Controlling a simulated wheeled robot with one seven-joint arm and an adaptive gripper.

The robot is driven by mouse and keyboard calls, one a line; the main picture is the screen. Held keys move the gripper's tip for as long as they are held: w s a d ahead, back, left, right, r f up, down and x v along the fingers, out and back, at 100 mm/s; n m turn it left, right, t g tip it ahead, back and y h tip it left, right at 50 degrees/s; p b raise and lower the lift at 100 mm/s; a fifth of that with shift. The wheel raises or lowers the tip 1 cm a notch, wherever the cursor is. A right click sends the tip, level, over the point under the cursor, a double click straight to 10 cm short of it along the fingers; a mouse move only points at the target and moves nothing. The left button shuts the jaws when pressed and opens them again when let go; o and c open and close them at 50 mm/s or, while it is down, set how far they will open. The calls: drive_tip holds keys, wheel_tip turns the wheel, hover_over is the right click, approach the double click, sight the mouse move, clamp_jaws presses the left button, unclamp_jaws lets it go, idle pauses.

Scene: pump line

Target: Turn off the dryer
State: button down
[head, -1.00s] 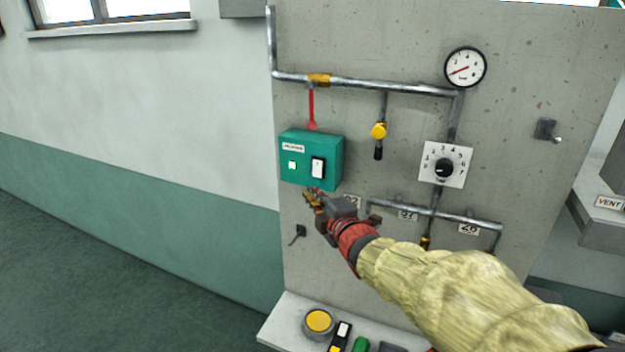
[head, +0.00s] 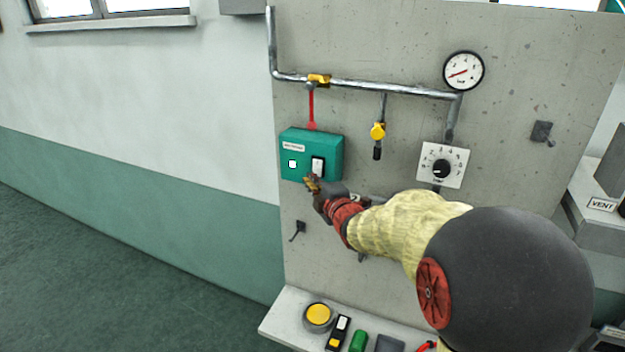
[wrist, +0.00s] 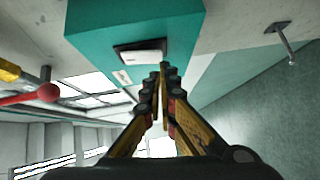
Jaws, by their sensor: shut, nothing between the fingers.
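A teal box (head: 330,146) is mounted on the grey panel, with a small label too blurred to read. On its front are a small square lamp (head: 292,164), now white, and a white rocker switch (head: 318,166) in a black frame. The box (wrist: 188,40) and the switch (wrist: 143,57) also show in the wrist view. My gripper (head: 311,181) is shut and empty, its tips at the lower edge of the switch. In the wrist view the fingertips (wrist: 161,72) are beside the switch; I cannot tell whether they touch it.
A red lever (head: 311,108) hangs from the pipe just above the box. A yellow valve (head: 378,131), a numbered dial (head: 442,168) and a gauge (head: 463,71) are to the right. A ledge (head: 283,322) below carries a yellow button (head: 318,316).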

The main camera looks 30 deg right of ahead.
drive_tip(key=shift+f+b, duration=0.15)
drive_tip(key=shift+b, duration=0.25)
drive_tip(key=b, duration=0.4)
drive_tip(key=shift+w+d+f+t, duration=0.2)
drive_tip(key=shift+d+f+t, duration=0.05)
drive_tip(key=shift+f+t, duration=0.05)
drive_tip(key=shift+n+b, duration=0.3)
drive_tip(key=shift+b, duration=0.35)
drive_tip(key=shift+d+r, duration=0.1)
drive_tip(key=shift+r, duration=0.15)
